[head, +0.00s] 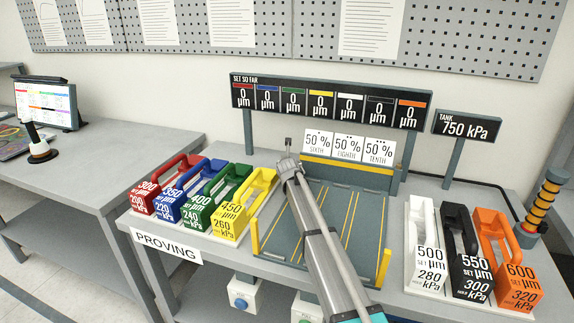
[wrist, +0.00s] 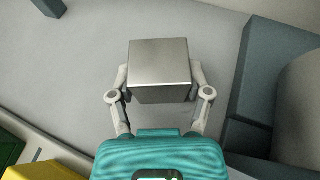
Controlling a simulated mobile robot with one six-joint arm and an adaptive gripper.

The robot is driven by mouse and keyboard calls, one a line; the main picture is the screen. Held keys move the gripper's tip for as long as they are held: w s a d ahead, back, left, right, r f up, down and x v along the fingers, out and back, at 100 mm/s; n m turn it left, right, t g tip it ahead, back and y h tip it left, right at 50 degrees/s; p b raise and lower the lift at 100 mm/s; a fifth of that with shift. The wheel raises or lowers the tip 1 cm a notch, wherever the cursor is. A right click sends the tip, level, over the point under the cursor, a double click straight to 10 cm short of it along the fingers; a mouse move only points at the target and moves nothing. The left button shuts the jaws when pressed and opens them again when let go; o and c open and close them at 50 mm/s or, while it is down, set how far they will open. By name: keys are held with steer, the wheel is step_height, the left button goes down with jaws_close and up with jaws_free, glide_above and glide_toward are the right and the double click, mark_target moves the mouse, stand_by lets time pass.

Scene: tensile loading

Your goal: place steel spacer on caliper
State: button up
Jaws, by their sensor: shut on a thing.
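In the wrist view, a plain steel spacer (wrist: 160,68), a square-edged grey metal block, sits between the two fingers of my gripper (wrist: 160,92). The gripper is shut on it, with a finger along each side. Bare grey bench top shows around and beyond the block; I cannot tell how high above it the block is. In the head view my arm reaches across the middle of the bench, and its far end hides most of the gripper and the spacer. I cannot make out a caliper in either view.
Red (head: 166,185), blue (head: 189,190), green (head: 217,200) and yellow (head: 245,205) handled blocks stand left of the grey lined tray (head: 362,215). White (head: 424,245), black (head: 466,255) and orange (head: 507,262) ones stand right. A display board (head: 330,106) rises behind.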

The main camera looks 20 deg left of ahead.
steer(key=o, duration=1.1)
steer(key=shift+f, duration=0.1)
steer(key=shift+c, duration=0.2)
steer(key=p+v, duration=0.4)
steer(key=v, duration=0.8)
steer(key=shift+r+p, duration=0.2)
steer(key=shift+p, duration=0.1)
